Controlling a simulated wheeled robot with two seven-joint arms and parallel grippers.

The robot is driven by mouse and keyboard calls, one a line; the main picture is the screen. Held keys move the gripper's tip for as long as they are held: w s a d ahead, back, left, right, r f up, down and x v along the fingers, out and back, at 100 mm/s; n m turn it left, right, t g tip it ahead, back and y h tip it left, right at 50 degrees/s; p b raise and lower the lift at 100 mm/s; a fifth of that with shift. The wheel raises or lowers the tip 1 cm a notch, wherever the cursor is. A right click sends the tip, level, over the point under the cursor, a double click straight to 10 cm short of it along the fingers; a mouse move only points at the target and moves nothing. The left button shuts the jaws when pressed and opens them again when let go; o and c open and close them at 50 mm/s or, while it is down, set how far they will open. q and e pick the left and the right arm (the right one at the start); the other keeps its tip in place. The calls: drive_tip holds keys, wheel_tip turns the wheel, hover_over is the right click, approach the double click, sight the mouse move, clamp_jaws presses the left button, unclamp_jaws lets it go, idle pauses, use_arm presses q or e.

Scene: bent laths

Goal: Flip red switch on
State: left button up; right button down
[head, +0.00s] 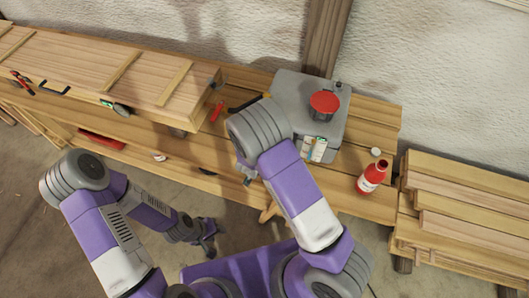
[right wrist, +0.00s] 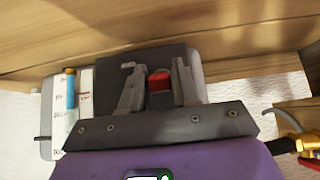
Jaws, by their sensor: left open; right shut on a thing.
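The red switch (right wrist: 159,80) sits on a black panel (right wrist: 158,56) of a grey box in the right wrist view. My right gripper (right wrist: 158,78) has one finger on each side of it and is shut on it. Whether the switch is on or off cannot be told. In the head view the grey box (head: 287,84) stands on the bench, and my right wrist hides the switch. My left gripper (head: 208,232) is open and empty, low in front of the bench.
A red disc (head: 324,102) on a black base tops the grey box. A white card (head: 314,149) lies beside my right wrist. A red bottle (head: 371,177) stands at the bench's right end. A long wooden crate (head: 130,66) fills the left. Stacked planks (head: 465,200) are at right.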

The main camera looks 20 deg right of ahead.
drive_tip(key=c, duration=0.9)
unclamp_jaws()
drive_tip(key=p+v, duration=0.2)
drive_tip(key=v, duration=0.5)
drive_tip(key=shift+s+a+r, duration=0.1)
drive_tip(key=shift+s+r, duration=0.1)
drive_tip(key=shift+f, duration=0.1)
